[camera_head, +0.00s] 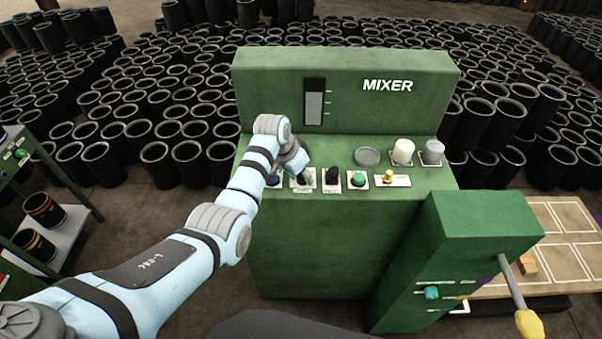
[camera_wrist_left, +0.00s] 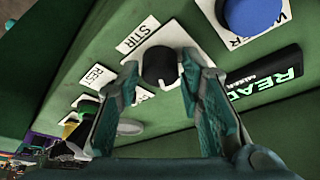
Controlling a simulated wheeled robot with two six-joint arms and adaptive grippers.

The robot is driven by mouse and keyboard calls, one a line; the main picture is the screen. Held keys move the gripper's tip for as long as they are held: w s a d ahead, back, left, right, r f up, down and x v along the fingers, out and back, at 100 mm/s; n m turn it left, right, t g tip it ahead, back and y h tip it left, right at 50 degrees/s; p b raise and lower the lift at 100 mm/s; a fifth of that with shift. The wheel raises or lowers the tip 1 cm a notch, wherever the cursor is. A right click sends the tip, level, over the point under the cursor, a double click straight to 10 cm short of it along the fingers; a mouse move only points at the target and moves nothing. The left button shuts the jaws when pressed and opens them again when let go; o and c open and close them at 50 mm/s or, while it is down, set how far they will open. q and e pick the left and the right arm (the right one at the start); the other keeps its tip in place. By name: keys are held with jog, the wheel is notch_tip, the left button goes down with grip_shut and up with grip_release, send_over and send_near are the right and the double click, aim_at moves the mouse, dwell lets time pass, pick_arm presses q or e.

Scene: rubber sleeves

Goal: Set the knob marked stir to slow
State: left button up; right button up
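The stir knob (camera_wrist_left: 160,66) is a round black knob on a white plate labelled STIR in the left wrist view. Its pointer and setting marks cannot be made out. My left gripper (camera_wrist_left: 160,80) has its fingers apart, one on each side of the knob; whether they touch it cannot be told. In the head view my left gripper (camera_head: 303,172) is down at the panel of the green mixer (camera_head: 345,235), over the white plate second from the left, hiding most of that knob. My right gripper is not in view.
A blue button (camera_wrist_left: 254,14) and a lit READY display (camera_wrist_left: 270,82) are close to the stir knob. Along the panel are a black knob (camera_head: 332,176), green button (camera_head: 357,178) and yellow control (camera_head: 389,176). A green cabinet (camera_head: 470,228) with a lever stands at right.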

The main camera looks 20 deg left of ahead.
pick_arm(q)
grip_shut()
jog(key=shift+r+n+y+p, duration=0.2)
jog(key=shift+n+y+p, duration=0.2)
jog(key=shift+n+p, duration=0.75)
jog(key=shift+d+f+n+y+p, duration=0.1)
jog(key=shift+n+y+p, duration=0.25)
jog(key=shift+n, duration=0.8)
jog(key=n+y, duration=0.1)
jog(key=n, duration=0.2)
jog(key=shift+d+n+y, duration=0.15)
jog(key=shift+n+y, duration=0.15)
jog(key=shift+y, duration=0.05)
jog(key=shift+w+n+y+b, duration=0.1)
jog(key=shift+n+y+b, duration=0.75)
jog(key=shift+n, duration=1.05)
